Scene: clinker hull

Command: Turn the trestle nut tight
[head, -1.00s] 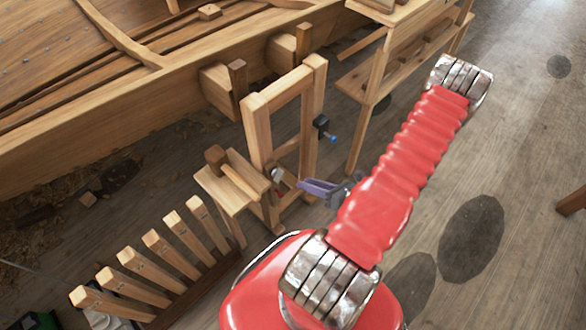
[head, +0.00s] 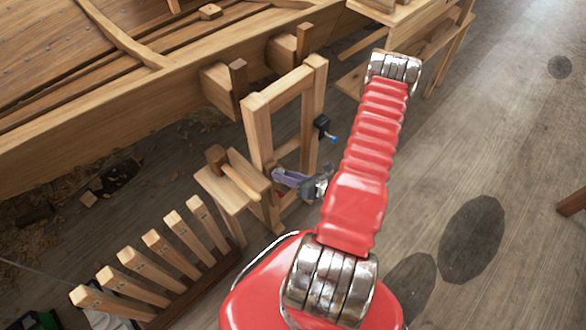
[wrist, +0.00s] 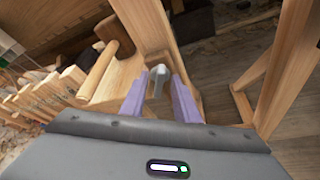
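The wooden trestle (head: 257,128) stands beside the boat hull, and its posts also show in the wrist view (wrist: 147,22). A pale grey fitting, which looks like the nut (wrist: 158,74), shows in front of the trestle's low wood in the wrist view. My gripper (head: 277,176) has purple fingers and is at the trestle's lower part. In the wrist view my gripper (wrist: 159,84) is open, with the nut between or just beyond its fingertips. I cannot tell whether the fingers touch it. In the head view the nut is hidden by the fingers.
A mallet (head: 232,172) lies on a small wooden stand (head: 218,192) left of the trestle. A black and blue clamp (head: 323,127) sits on the right post. A slatted rack (head: 150,262) stands at front left. The floor at right is mostly clear.

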